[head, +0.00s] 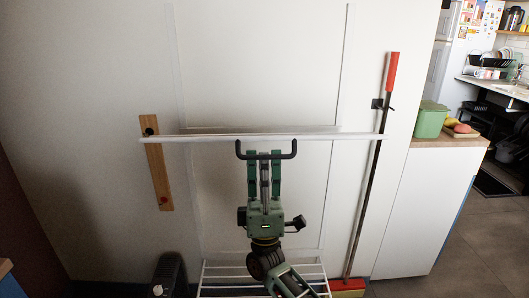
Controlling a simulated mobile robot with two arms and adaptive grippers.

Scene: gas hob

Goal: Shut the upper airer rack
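The upper airer rack shows as a long thin white bar (205,138) across a white panelled wall, seen nearly edge-on. A dark U-shaped handle (288,156) hangs below the bar's middle. My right gripper (264,157) points up at this handle from below, its two green fingers apart on either side of a grey middle part. Its fingertips are at the handle; whether they touch it I cannot tell. The gripper seems to hold nothing. My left gripper is not in view.
A lower white rack (225,269) sticks out below. A wooden strip (158,175) hangs at left. A pole with a red grip (392,72) leans at right, passing the bar's end. A white cabinet (425,205) carries a green container (430,121). Floor (480,265) is clear at right.

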